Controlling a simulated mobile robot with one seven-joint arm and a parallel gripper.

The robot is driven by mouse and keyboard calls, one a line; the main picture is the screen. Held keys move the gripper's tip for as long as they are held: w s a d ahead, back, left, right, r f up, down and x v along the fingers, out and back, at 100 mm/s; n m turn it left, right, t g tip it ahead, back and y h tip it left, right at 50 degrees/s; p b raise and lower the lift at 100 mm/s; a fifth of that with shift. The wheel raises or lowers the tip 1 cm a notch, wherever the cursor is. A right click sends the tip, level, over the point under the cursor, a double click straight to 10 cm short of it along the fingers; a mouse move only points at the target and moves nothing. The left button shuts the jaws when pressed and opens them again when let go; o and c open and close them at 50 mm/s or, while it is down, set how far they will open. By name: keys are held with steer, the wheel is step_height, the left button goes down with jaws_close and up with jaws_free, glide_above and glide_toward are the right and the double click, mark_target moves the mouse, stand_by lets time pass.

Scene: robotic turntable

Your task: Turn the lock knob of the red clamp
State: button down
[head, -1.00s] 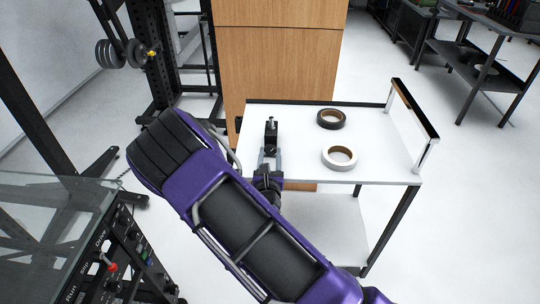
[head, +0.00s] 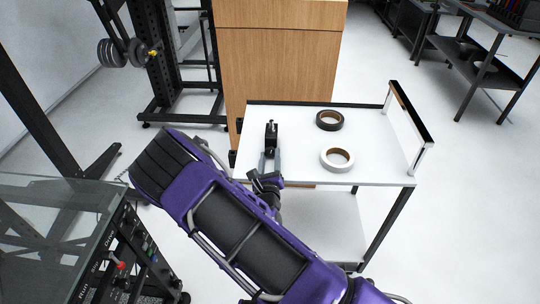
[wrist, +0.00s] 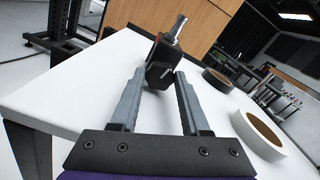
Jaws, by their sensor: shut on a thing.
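The clamp stands upright near the left back of the white table; it looks mostly black here, with a silver post on top. It shows in the head view (head: 271,135) and in the wrist view (wrist: 161,60). Its low dark part, facing me, sits between my grey fingertips. My gripper (wrist: 160,76) is shut on this part, with one finger on each side; it also shows in the head view (head: 271,159). The exact shape of the lock knob is hard to make out, and the contact is partly hidden.
A black tape roll (head: 329,120) and a white tape roll (head: 337,159) lie on the white table (head: 375,140), right of the clamp. A raised handle (head: 411,122) edges the table's right side. A wooden cabinet (head: 277,75) stands behind it. A glass-topped unit (head: 50,215) is at lower left.

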steer(key=shift+c, duration=1.9)
jaws_free()
steer(key=shift+s, duration=0.1)
steer(key=s, duration=1.7)
steer(key=shift+s+p, duration=0.15)
steer(key=shift+p, duration=0.25)
